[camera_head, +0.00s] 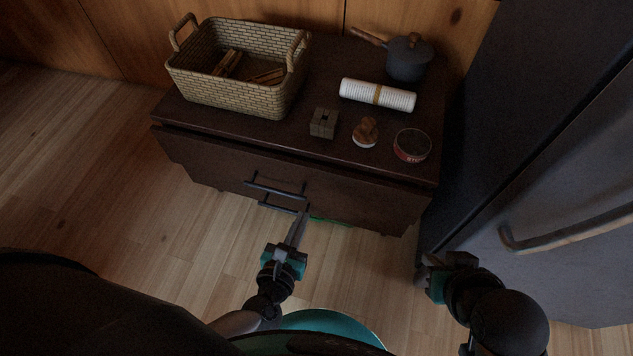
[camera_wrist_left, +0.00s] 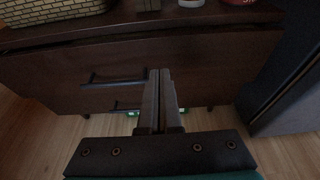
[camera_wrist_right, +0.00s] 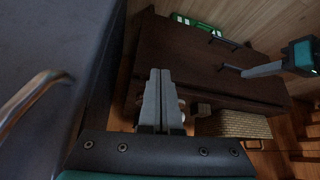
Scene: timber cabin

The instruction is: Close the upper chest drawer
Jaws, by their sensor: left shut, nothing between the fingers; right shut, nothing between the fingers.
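The dark brown chest (camera_head: 330,65) stands against the timber wall. Its upper drawer (camera_head: 350,192) has a dark bar handle (camera_head: 275,188); the drawer front seems to stand slightly proud of the top at the left, but how far it is out is hard to tell. A lower handle (camera_head: 283,209) shows beneath. My left gripper (camera_head: 303,216) is shut and empty, its tips pointing at the chest front just right of the handles; in the left wrist view (camera_wrist_left: 160,72) they overlap the drawer front, contact unclear. My right gripper (camera_head: 428,259) is shut and empty, beside the fridge.
On the chest top are a wicker basket (camera_head: 235,95), a dark pot (camera_head: 408,60), a white roll (camera_head: 360,92), a small block (camera_head: 323,122), a round-based wooden item (camera_head: 365,133) and a red tin (camera_head: 412,146). The grey fridge (camera_head: 560,180) stands close right. A green object (camera_head: 330,221) shows low under the chest front.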

